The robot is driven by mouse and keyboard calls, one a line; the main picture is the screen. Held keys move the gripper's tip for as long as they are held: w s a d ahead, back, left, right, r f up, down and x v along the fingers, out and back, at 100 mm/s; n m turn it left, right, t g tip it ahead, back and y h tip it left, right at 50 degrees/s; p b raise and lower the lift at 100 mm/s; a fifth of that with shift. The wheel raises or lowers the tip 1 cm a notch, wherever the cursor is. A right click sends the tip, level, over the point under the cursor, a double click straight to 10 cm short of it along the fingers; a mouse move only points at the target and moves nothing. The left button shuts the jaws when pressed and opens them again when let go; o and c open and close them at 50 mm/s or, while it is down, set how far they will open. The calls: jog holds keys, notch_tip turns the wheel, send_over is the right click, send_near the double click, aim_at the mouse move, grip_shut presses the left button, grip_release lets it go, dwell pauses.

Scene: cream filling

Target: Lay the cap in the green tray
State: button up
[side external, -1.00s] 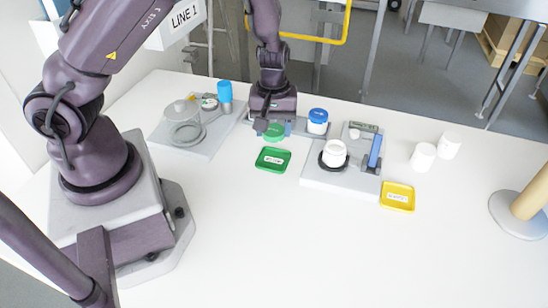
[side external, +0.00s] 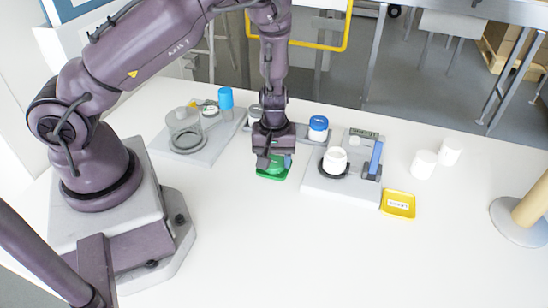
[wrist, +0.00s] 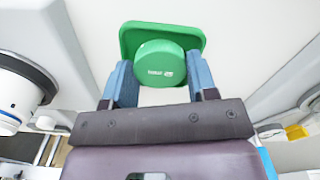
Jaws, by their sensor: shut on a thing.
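The round green cap (wrist: 160,64) is between the blue fingers of my gripper (wrist: 160,80) in the wrist view. My gripper is shut on it. The green tray (wrist: 132,40) shows around and behind the cap, with its far edge beyond it. In the side external view my gripper (side external: 274,160) is low over the green tray (side external: 268,176) and hides part of it. The cap (side external: 277,168) is mostly hidden there by the fingers. I cannot tell whether the cap touches the tray floor.
To the right stand a white jar (side external: 334,156) on a grey station, a blue-lidded jar (side external: 318,123) and a yellow tray (side external: 398,210). Two white containers (side external: 424,164) stand further right. A grey board with a clear vessel (side external: 184,130) is at the left. The front table is clear.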

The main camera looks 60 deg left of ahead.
jog(key=shift+f, duration=0.5)
jog(key=o, duration=0.8)
jog(key=shift+w, duration=0.1)
jog(key=shift+c, duration=0.2)
jog(key=shift+o, duration=0.5)
notch_tip(320, 180, up, 13)
notch_tip(320, 180, up, 7)
jog(key=m+h, duration=0.2)
jog(key=m, duration=0.1)
send_over(274, 163)
jog(key=s+d, duration=0.2)
jog(key=d, duration=0.1)
jog(key=s+d+r+m+t+y, duration=0.2)
jog(key=s+r+m+t, duration=0.3)
jog(key=s+r+m, duration=0.4)
jog(key=s+r, duration=0.3)
jog(key=r, duration=0.3)
jog(key=shift+d+r+t, duration=0.15)
jog(key=shift+t, duration=0.15)
jog(key=shift+s, duration=0.1)
